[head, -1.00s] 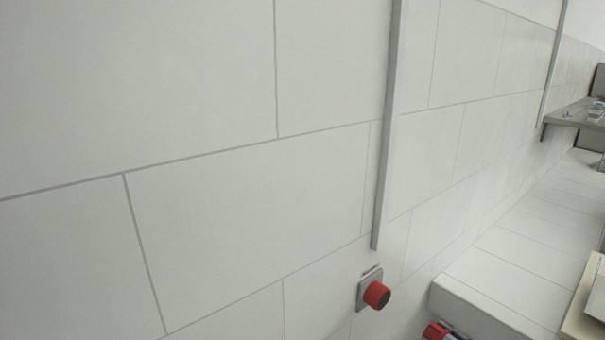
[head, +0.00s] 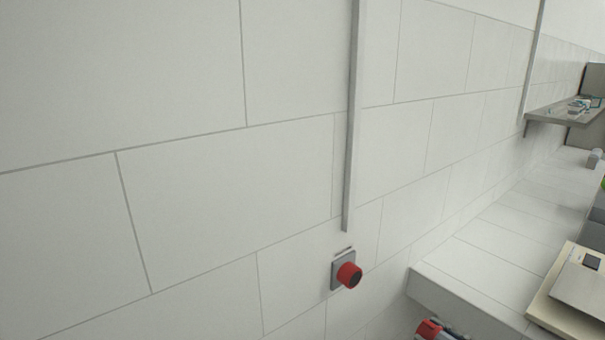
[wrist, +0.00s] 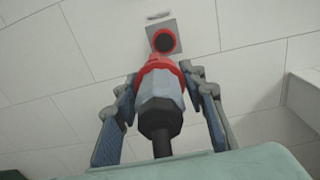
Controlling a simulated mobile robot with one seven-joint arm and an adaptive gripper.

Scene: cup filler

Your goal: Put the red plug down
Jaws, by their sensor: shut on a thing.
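The red plug (wrist: 160,78) has a red front collar, a grey body and a black rear end. It sits between the fingers of my gripper (wrist: 160,92) in the wrist view, and the gripper is shut on it. In the head view the plug (head: 428,328) shows at the bottom edge, partly cut off, below the counter's near corner. A red round socket (head: 349,275) on a grey plate is on the tiled wall. In the wrist view the socket (wrist: 164,41) is just beyond the plug's front end; the plug appears apart from it.
A white tiled counter (head: 490,250) runs along the wall at right. A beige device with a metal plate (head: 570,300) stands on it. A grey shelf (head: 560,115) with small items is farther back. A grey conduit (head: 354,120) runs down the wall above the socket.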

